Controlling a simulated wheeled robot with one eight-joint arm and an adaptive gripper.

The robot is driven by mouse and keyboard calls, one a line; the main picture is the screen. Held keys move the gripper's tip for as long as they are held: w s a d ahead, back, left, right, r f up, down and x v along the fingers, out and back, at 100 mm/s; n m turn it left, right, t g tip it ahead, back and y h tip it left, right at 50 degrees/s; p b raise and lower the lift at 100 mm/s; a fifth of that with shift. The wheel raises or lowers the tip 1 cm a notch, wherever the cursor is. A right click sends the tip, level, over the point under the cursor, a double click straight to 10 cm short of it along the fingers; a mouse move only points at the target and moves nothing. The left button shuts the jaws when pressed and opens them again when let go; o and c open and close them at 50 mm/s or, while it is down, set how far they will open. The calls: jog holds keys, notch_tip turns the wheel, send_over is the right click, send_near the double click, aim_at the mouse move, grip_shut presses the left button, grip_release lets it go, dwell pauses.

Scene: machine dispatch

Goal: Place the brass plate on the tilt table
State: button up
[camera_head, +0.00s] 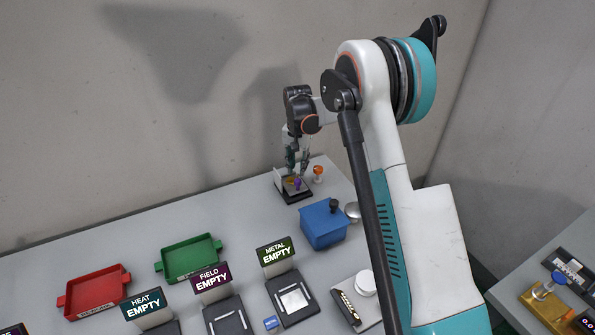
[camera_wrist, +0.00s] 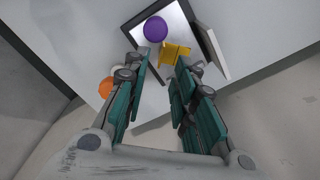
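My gripper (camera_head: 297,168) hangs pointing down over a small black-framed tray (camera_head: 297,197) at the far end of the bench. In the wrist view its teal fingers (camera_wrist: 164,62) stand apart. A yellow, bracket-like piece (camera_wrist: 175,53), perhaps the brass plate, shows at the tips, nearer the right finger; contact cannot be told. A purple ball (camera_wrist: 155,29) shows beyond the fingers, over the tray's shiny surface. An upright pale panel (camera_wrist: 212,50) stands at the tray's side. Whether this tray is the tilt table is not clear.
An orange knob (camera_head: 318,171) stands right of the tray. A blue box (camera_head: 323,224) stands nearer. Red (camera_head: 95,292) and green (camera_head: 188,258) trays lie left, with METAL (camera_head: 278,252), FIELD and HEAT stations. A gold-coloured block (camera_head: 545,308) sits on the right-hand table.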

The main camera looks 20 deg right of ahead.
notch_tip(320, 180, up, 9)
jog(key=p, duration=0.1)
jog(key=s+r+n+t, duration=0.3)
jog(key=s+r+t, duration=0.1)
jog(key=s+r, duration=1.35)
jog(key=s+f+n+t, duration=0.1)
jog(key=s+f+n, duration=0.1)
jog(key=s, duration=0.9)
jog(key=s+a+f+n+t, duration=0.1)
jog(key=s+f+t, duration=0.1)
jog(key=s, duration=0.9)
jog(key=shift+s+f+n, duration=0.15)
jog(key=shift+n, duration=0.25)
